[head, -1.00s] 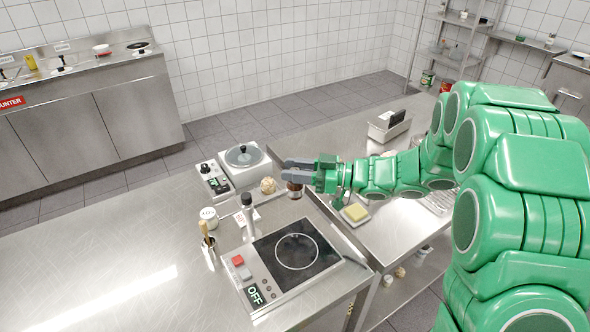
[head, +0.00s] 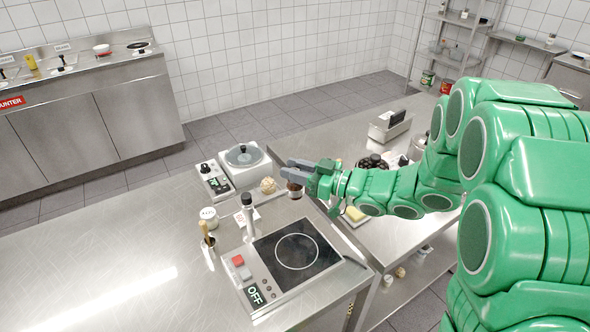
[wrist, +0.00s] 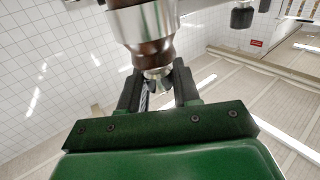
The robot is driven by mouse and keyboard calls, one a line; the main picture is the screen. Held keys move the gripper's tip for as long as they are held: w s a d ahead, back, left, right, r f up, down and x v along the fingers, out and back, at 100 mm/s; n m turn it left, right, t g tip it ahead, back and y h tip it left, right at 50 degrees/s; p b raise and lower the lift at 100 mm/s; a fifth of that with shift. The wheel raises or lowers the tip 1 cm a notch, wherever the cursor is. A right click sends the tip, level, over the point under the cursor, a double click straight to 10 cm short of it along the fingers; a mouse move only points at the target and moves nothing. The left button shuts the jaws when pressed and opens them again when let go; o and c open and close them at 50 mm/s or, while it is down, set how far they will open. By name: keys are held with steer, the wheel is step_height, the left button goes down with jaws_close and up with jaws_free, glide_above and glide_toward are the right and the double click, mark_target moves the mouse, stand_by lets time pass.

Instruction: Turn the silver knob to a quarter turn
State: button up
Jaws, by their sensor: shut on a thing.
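In the wrist view a small silver knob (wrist: 158,72) flares below a brown neck. The neck joins a larger body with a silver band (wrist: 140,20), cut off by the top edge. My gripper (wrist: 159,77) has one dark finger on each side of the knob and is shut on it. In the head view my gripper (head: 296,171) reaches in from the right. A small brown and silver thing (head: 295,190) shows just below its fingers. The fingers hide the knob there, and its turn angle cannot be read.
A hob (head: 318,228) with a red button and an OFF display is in front. A white device with a round lid (head: 245,157) stands behind left. The left counter is largely clear.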

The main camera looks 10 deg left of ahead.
steer(key=o, duration=0.9)
steer(key=shift+s+d, duration=0.25)
steer(key=shift+d, duration=1.05)
steer(key=shift+s+d, duration=0.3)
steer(key=shift+d, duration=0.95)
steer(key=shift+s+d, duration=0.25)
steer(key=shift+d, duration=1.05)
